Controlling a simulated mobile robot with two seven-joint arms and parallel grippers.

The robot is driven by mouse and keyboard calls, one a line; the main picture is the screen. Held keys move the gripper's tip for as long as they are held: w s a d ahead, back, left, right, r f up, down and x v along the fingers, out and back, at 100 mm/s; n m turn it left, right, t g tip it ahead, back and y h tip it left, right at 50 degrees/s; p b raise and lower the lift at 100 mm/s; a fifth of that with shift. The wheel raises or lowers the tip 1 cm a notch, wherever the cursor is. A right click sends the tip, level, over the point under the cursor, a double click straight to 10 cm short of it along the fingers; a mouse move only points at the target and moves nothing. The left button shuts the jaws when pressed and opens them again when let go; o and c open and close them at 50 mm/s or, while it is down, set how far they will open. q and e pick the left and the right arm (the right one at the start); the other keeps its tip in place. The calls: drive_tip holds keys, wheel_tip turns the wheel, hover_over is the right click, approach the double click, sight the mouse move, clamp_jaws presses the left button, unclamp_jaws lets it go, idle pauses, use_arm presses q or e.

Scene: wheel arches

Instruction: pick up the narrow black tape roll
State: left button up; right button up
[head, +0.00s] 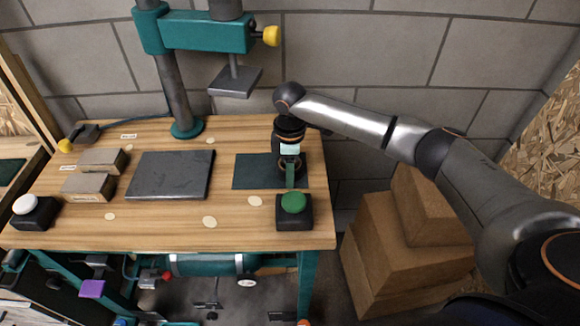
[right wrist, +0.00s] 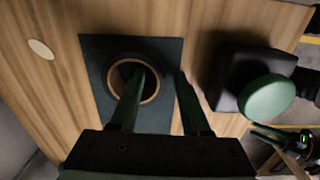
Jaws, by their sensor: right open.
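The black tape roll (right wrist: 164,68), with a tan core, lies flat on a dark mat (right wrist: 95,62). In the head view the roll (head: 279,168) is mostly hidden by my right gripper (head: 291,174), which points down over the mat (head: 250,173). In the right wrist view my right gripper (right wrist: 160,76) is open. One finger overlaps the roll's hole and the other is just right of its outer edge. I cannot tell how deep the fingers reach. Nothing is seen held. My left gripper is not in view.
A green push button on a black box (head: 294,208) stands close in front of the mat. A dark metal plate (head: 170,175), two blocks (head: 90,187) and a white button (head: 27,205) are to the left. A teal press (head: 205,35) rises behind. Boxes (head: 400,245) stand right of the table.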

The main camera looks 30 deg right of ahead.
clamp_jaws()
drive_tip(key=shift+r, duration=0.1)
idle(0.7)
